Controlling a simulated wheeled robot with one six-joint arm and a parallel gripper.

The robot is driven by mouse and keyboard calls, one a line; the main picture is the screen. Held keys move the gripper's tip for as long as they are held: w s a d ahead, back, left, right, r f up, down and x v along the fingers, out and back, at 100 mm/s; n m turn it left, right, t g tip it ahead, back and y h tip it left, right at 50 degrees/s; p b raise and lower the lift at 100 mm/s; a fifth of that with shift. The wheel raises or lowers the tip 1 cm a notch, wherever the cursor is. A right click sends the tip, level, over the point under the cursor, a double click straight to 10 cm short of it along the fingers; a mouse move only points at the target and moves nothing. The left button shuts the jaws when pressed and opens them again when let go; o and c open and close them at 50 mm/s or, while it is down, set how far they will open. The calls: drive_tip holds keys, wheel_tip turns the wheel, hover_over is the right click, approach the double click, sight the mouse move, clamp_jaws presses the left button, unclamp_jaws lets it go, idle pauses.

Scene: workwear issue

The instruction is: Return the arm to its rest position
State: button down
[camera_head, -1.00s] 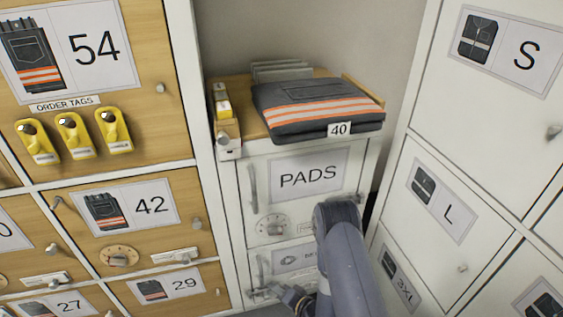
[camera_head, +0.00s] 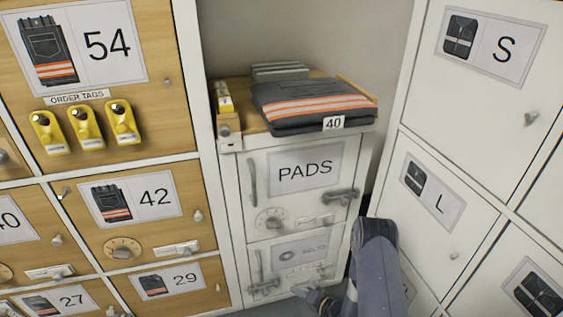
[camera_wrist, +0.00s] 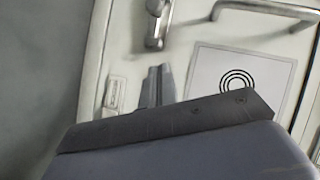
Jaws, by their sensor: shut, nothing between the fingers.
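My arm (camera_head: 377,262) reaches up from the bottom edge in the head view, in front of the cabinet's right side. In the wrist view the fingers (camera_wrist: 158,82) are together and empty. They point at a white door with a ring symbol label (camera_wrist: 238,82) and metal handles; whether they touch it I cannot tell.
Folded dark trousers with orange stripes and a 40 tag (camera_head: 312,105) lie on the cabinet top. The PADS door (camera_head: 305,172) is closed below. Wooden lockers with yellow order tags (camera_head: 87,127) stand left, and white lockers (camera_head: 455,150) stand close on the right.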

drive_tip(key=shift+s+d+r, duration=0.1)
drive_tip(key=shift+s+d, duration=0.1)
